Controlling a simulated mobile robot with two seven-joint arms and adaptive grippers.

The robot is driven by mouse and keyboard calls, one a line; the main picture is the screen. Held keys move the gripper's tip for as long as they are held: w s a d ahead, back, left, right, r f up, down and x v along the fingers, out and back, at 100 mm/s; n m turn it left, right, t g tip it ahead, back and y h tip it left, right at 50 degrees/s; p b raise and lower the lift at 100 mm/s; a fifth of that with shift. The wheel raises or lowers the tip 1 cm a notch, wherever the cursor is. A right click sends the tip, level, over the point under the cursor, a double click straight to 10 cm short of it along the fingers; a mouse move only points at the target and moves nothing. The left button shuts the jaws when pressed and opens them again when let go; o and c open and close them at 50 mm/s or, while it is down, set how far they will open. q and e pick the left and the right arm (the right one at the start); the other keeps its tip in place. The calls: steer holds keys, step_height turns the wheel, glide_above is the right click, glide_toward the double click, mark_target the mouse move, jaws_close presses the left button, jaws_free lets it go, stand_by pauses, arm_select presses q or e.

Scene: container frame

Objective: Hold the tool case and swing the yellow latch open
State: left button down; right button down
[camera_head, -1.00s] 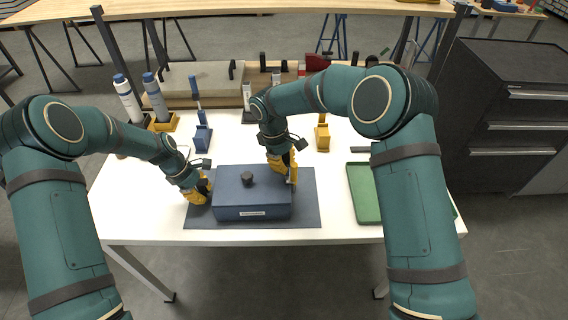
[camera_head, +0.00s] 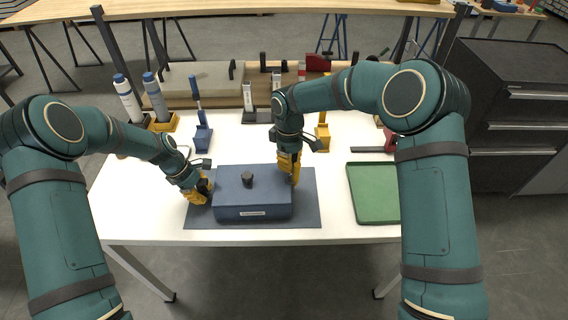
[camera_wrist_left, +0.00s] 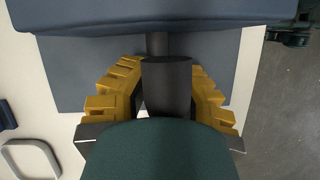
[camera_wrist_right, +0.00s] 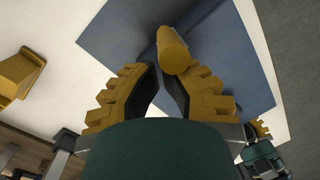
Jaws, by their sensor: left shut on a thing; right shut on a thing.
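My left gripper (camera_head: 203,188) is at the case's left end. In the left wrist view its yellow fingers are shut around a thick dark grip (camera_wrist_left: 166,85) joined to the case by a thin stem. My right gripper (camera_head: 290,170) is at the case's right end, pointing down. In the right wrist view the yellow latch (camera_wrist_right: 172,50) shows as a rounded bar at its fingertips, which are shut on it. The latch's pivot is hidden.
The mat (camera_head: 308,210) lies on a white table. A green tray (camera_head: 375,205) is to the right. Blue (camera_head: 202,140) and yellow (camera_head: 322,140) holders, bottles (camera_head: 128,98) and a grey block (camera_head: 205,82) stand behind. The table between mat and tray is clear.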

arm_select(q)
steer(key=shift+f, duration=0.1)
arm_select(e)
steer(key=d+y, duration=0.3)
steer(key=d+f+y, duration=0.1)
steer(key=d+y, duration=0.1)
stand_by(0.3)
steer(key=shift+a, duration=0.1)
steer(key=shift+a+f, duration=0.15)
steer(key=shift+a, duration=0.55)
steer(key=w+d+r, duration=0.1)
steer(key=w+r, duration=0.2)
steer(key=r, duration=0.8)
steer(key=shift+w, duration=0.25)
